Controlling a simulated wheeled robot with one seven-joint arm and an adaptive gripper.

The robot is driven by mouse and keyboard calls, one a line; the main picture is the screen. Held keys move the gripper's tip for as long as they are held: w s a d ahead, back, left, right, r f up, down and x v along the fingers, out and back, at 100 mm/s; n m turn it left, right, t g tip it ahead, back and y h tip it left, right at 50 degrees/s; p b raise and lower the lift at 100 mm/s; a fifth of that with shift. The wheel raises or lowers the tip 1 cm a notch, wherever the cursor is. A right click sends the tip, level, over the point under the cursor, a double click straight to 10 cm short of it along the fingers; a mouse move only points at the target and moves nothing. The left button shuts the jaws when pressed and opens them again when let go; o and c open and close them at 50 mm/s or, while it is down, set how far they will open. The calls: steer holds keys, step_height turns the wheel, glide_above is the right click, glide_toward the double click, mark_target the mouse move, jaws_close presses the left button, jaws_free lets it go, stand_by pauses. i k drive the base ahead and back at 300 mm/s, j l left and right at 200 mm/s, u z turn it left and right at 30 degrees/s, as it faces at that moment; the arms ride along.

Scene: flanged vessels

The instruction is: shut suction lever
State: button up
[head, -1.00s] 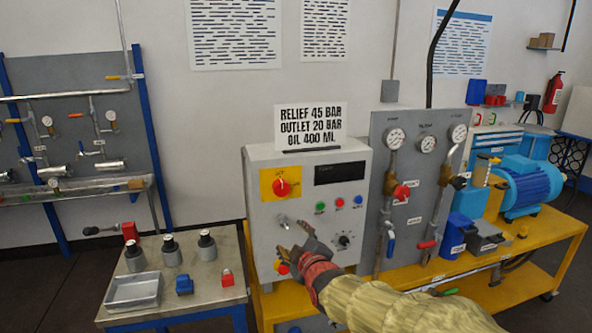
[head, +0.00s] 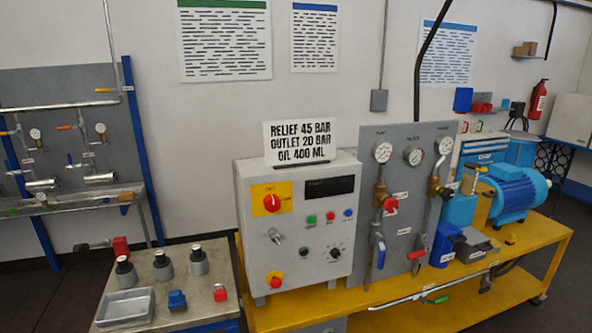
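My gripper and arm are out of view. The gauge panel (head: 402,205) stands at the right of the control box and carries several valve levers. A blue lever (head: 381,256) hangs down at the foot of its left pipe. A red lever (head: 416,255) lies roughly level at the foot of the right pipe. A green-handled lever (head: 436,300) lies roughly level on a low pipe at the bench's front edge. The labels are too small to read, so I cannot tell which is the suction lever.
The grey control box (head: 320,240) with knobs and buttons stands on the yellow bench (head: 400,317). A blue motor (head: 516,193) sits at the right. A small table (head: 172,320) at the lower left holds bottles and a tray (head: 124,307).

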mark_target(443, 298)
steer(key=i+z, duration=0.1)
steer(key=z, duration=0.8)
steer(key=i+j+z, duration=0.6)
steer(key=z, duration=0.15)
steer(key=i+j+z, duration=0.2)
steer(key=j+z, duration=0.2)
steer(key=j, duration=0.2)
steer(key=i+j, duration=0.1)
steer(key=j, duration=0.2)
steer(key=i+j, duration=0.1)
steer(key=j, duration=0.15)
steer(key=i+j, duration=0.1)
steer(key=j, duration=0.2)
